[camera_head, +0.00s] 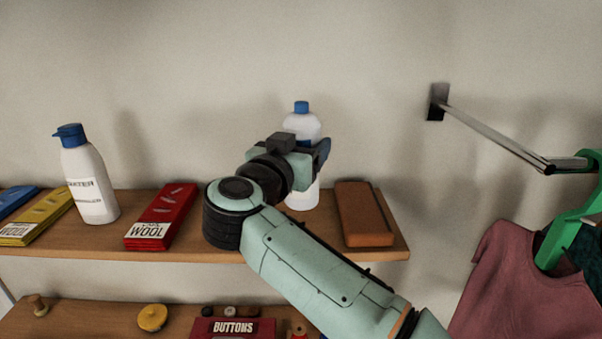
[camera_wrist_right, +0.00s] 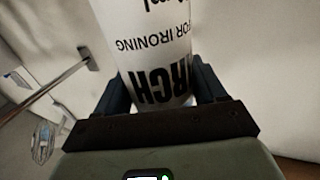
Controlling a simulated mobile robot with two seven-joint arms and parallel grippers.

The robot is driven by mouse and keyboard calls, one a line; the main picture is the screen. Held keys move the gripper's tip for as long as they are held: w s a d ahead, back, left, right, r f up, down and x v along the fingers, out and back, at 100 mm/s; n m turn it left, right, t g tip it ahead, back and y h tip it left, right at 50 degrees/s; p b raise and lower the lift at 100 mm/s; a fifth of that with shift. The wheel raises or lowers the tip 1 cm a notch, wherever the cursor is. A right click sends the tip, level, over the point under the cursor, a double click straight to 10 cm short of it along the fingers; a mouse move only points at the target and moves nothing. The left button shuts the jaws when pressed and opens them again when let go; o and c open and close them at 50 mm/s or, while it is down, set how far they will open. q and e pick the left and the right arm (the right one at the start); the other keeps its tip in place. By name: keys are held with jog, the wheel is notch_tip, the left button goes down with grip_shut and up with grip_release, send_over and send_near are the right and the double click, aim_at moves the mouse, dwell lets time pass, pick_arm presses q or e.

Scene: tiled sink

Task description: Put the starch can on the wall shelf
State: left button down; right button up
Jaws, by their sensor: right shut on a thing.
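The starch can (camera_head: 302,125) is a white cylinder with a blue cap. It stands upright over the upper wall shelf (camera_head: 190,250), between the red wool packet and the brown block. Its lower end shows at the shelf's board, but I cannot tell whether it touches. My right gripper (camera_head: 305,158) is shut on the can's middle and hides part of it. In the right wrist view the can's lettering (camera_wrist_right: 155,45), with "FOR IRONING", appears upside down between the fingers. My left gripper is not in view.
A red wool packet (camera_head: 162,215), a white spray bottle (camera_head: 88,180) and a yellow packet (camera_head: 38,220) are on the shelf's left. A brown block (camera_head: 362,213) is close right of the can. A metal rail (camera_head: 495,133) with hanging clothes (camera_head: 515,285) is at right.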

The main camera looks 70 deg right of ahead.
jog(key=f, duration=0.2)
jog(key=f+b, duration=0.1)
jog(key=shift+w+f, duration=0.2)
jog(key=shift+w, duration=0.05)
jog(key=shift+f, duration=0.35)
jog(key=shift+s, duration=0.3)
jog(key=shift+w+f, duration=0.1)
jog(key=shift+w, duration=0.1)
jog(key=shift+w+f, duration=0.1)
jog(key=shift+f, duration=0.05)
jog(key=o, duration=1.2)
jog(key=shift+f, duration=0.1)
jog(key=o, duration=0.3)
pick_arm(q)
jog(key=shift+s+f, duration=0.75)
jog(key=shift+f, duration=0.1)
pick_arm(e)
jog(key=shift+o, duration=0.2)
